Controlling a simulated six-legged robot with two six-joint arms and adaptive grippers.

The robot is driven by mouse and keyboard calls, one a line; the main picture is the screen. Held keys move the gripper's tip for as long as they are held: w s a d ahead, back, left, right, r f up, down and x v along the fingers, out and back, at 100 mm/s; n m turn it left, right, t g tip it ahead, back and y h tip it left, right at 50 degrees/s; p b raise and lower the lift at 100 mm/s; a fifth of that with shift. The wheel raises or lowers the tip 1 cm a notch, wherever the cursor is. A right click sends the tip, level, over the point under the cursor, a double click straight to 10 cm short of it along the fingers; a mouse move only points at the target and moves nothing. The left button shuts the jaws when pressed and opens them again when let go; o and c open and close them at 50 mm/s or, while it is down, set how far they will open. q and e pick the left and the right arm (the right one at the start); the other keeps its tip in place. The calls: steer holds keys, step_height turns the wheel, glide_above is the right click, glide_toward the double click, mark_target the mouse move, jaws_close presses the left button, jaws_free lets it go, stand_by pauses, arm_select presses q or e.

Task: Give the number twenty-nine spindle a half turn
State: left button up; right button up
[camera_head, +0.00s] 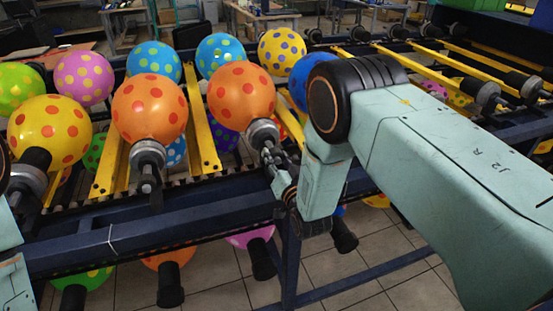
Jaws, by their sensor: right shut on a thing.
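My right arm reaches in from the right over the rack. My right gripper (282,178) is at the front rail, shut on the spindle (265,137) whose grey collar carries an orange balloon with red dots (241,90). The gripper and my forearm hide part of this spindle's shaft. I cannot read a number on any spindle, so the picture does not show which is twenty-nine. Part of my left arm shows at the left edge; its gripper is out of view.
To the left, another spindle (148,160) holds an orange balloon (149,107), and a yellow balloon (49,131) sits beyond it. Yellow bars (197,125) separate the rows. A dark blue rail (180,222) runs along the front. More balloons hang below; bare spindles stand at right.

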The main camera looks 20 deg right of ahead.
steer(key=m, duration=1.1)
steer(key=shift+m, duration=2.1)
steer(key=o, duration=1.1)
steer(key=shift+o, duration=0.2)
steer(key=shift+s, duration=0.1)
steer(key=s, duration=1.1)
steer(key=shift+s+d, duration=0.2)
steer(key=shift+s, duration=0.2)
